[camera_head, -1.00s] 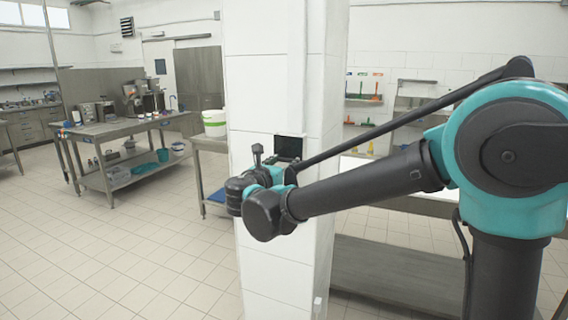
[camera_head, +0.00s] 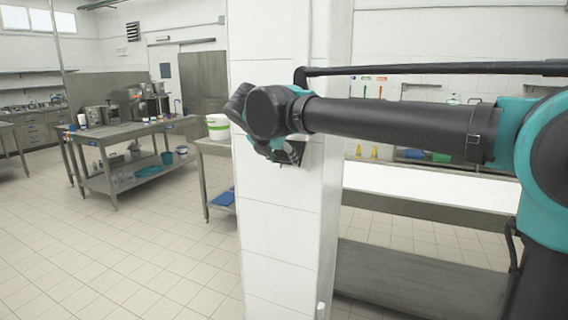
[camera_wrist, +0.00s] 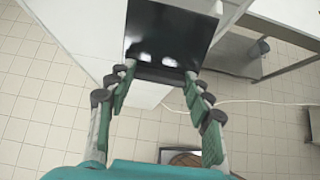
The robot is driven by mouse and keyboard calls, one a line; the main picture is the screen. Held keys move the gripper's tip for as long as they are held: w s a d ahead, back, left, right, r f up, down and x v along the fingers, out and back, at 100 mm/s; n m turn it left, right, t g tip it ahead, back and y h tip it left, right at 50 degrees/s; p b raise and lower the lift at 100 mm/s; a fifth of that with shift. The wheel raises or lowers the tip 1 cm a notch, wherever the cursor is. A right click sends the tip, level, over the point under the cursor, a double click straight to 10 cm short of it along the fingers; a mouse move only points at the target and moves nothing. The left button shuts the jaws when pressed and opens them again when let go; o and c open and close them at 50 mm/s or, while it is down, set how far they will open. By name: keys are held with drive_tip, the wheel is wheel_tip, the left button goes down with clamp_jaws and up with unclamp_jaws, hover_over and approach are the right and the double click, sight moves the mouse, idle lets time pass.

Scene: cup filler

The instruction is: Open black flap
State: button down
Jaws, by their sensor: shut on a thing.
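The black flap (camera_wrist: 168,35) shows at the top middle of the wrist view, glossy with two bright reflections. It is at the white pillar (camera_head: 275,215). My gripper (camera_wrist: 158,72) has its two green-padded fingers on either side of the flap's near edge, shut on it. In the head view only a small dark part of the flap (camera_head: 292,152) shows beside the pillar's corner. My wrist covers the rest there and hides the fingertips. I cannot tell the flap's exact angle.
A metal table (camera_head: 130,129) with appliances stands at the left. A white bucket (camera_head: 218,127) sits on a bench just left of the pillar. A long counter (camera_head: 430,190) is behind the arm at the right. The tiled floor (camera_head: 130,255) at the front left is clear.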

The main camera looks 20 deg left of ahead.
sight(284, 157)
drive_tip(key=r+g, duration=0.2)
drive_tip(key=g, duration=0.1)
drive_tip(key=r+g, duration=0.1)
drive_tip(key=shift+s+r+g, duration=0.15)
drive_tip(key=shift+s+g, duration=0.1)
drive_tip(key=shift+g, duration=0.15)
drive_tip(key=shift+w+r+g+y, duration=0.15)
drive_tip(key=shift+r+g, duration=0.6)
drive_tip(key=shift+g, duration=0.4)
drive_tip(key=shift+w+r+g+y, duration=0.15)
drive_tip(key=shift+r+g, duration=0.6)
drive_tip(key=shift+g, duration=0.4)
drive_tip(key=c, duration=0.6)
unclamp_jaws()
drive_tip(key=shift+c, duration=0.2)
drive_tip(key=shift+r, duration=0.15)
wheel_tip(284, 157, up, 7)
drive_tip(key=shift+r, duration=0.15)
drive_tip(key=shift+s, duration=0.1)
drive_tip(key=shift+c, duration=0.2)
